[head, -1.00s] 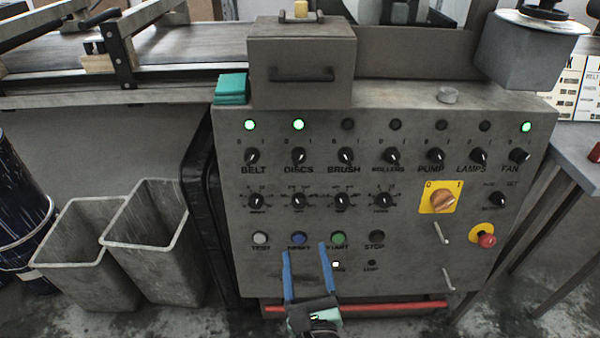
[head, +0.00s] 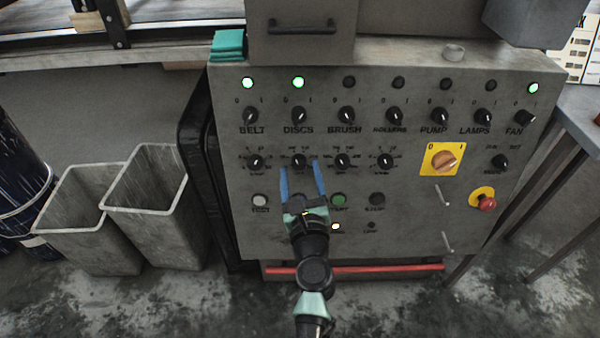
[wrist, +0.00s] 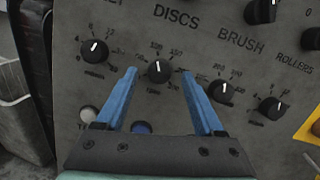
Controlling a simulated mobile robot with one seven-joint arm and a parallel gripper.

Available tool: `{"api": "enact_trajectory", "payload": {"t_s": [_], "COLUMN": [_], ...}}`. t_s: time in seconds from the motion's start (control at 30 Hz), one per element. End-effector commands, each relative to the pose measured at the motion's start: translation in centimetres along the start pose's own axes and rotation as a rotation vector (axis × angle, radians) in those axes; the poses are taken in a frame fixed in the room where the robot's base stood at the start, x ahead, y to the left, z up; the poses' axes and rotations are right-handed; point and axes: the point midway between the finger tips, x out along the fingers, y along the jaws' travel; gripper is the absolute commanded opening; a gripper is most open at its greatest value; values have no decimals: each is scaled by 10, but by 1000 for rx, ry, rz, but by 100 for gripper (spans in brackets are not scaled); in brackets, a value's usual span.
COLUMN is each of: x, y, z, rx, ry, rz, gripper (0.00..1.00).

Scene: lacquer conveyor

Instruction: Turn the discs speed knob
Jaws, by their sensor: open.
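The discs speed knob (head: 298,161) is a small black dial with a white pointer line, in the second row of the grey panel below the DISCS label. In the wrist view the same knob (wrist: 158,71) has a printed number scale around it. My gripper (head: 302,166) has two blue fingers and is open. Its fingertips (wrist: 160,72) lie left and right of the knob in the wrist view, with a gap on each side. I cannot tell how far the tips are from the panel face. The blue button below is mostly hidden by my gripper.
Neighbouring dials, the left one (head: 256,161) and the right one (head: 342,160), sit close by. Above is a row of switches, with the DISCS switch (head: 298,117) under a lit green lamp (head: 298,82). A red emergency button (head: 487,204) is at right. Grey bins (head: 150,215) stand left.

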Motion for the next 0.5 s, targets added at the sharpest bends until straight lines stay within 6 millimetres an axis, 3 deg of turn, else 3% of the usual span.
{"api": "enact_trajectory", "payload": {"t_s": [0.2,0.47,0.5], "x": [11,12,12], "y": [0,0,0], "z": [0,1,0], "rx": [-1,-2,-2], "ry": [-1,0,0], "rz": [0,1,1], "gripper": [70,70,67]}}
